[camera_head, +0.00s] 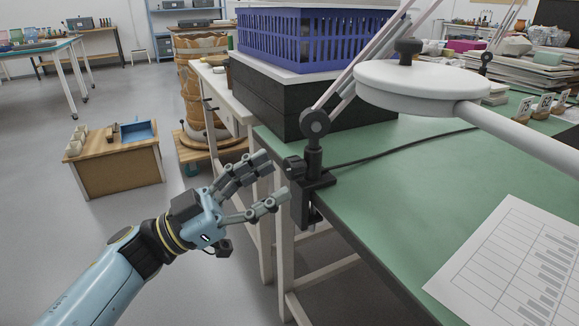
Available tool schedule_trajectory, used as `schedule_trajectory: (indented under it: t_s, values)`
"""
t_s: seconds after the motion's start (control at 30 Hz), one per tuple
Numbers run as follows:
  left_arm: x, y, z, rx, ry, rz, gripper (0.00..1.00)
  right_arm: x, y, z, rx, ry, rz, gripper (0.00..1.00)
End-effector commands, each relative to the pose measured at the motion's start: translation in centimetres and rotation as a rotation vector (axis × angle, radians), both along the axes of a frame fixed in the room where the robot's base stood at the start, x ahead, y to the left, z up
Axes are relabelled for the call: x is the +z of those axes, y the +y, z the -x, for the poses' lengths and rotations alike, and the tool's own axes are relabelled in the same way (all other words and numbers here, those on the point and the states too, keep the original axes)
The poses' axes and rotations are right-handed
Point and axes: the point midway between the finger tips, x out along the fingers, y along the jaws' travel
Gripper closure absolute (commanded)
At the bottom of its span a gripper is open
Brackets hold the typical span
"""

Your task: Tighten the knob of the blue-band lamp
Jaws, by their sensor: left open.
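A lamp is fixed to the near-left edge of the green table by a black clamp (309,192). A dark knob (294,167) sticks out to the left at the lamp's base joint. The lamp's pale arm (342,90) rises to the upper right from a round grey joint. I cannot make out a blue band on it. My left gripper (273,178) is open and empty, its fingers pointing right at the clamp and knob. Its fingertips are just left of them; I cannot tell whether they touch. My right gripper is not in view.
The green table (390,175) holds a black box (290,103) under a blue-purple crate (318,42) and a printed sheet (510,265). A white round lamp head (420,82) hangs over it. A wooden cart (115,165) stands left on open floor.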

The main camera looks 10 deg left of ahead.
Motion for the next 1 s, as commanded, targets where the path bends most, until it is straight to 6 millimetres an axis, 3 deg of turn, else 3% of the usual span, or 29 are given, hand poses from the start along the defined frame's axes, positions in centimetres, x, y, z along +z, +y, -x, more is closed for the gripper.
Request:
schedule_trajectory:
  t_s: [0.23, 0.6, 1.0]
  values:
    - [1.4, -2.9, -1.5, 0.000, -0.002, 0.001, 0.45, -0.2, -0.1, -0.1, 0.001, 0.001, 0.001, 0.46]
    - [1.6, -3.4, -1.8, -0.001, 0.000, 0.000, 0.45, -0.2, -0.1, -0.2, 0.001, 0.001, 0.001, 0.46]
    - [1.6, -3.4, -1.8, -0.001, 0.000, 0.000, 0.98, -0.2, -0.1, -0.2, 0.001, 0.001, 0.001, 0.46]
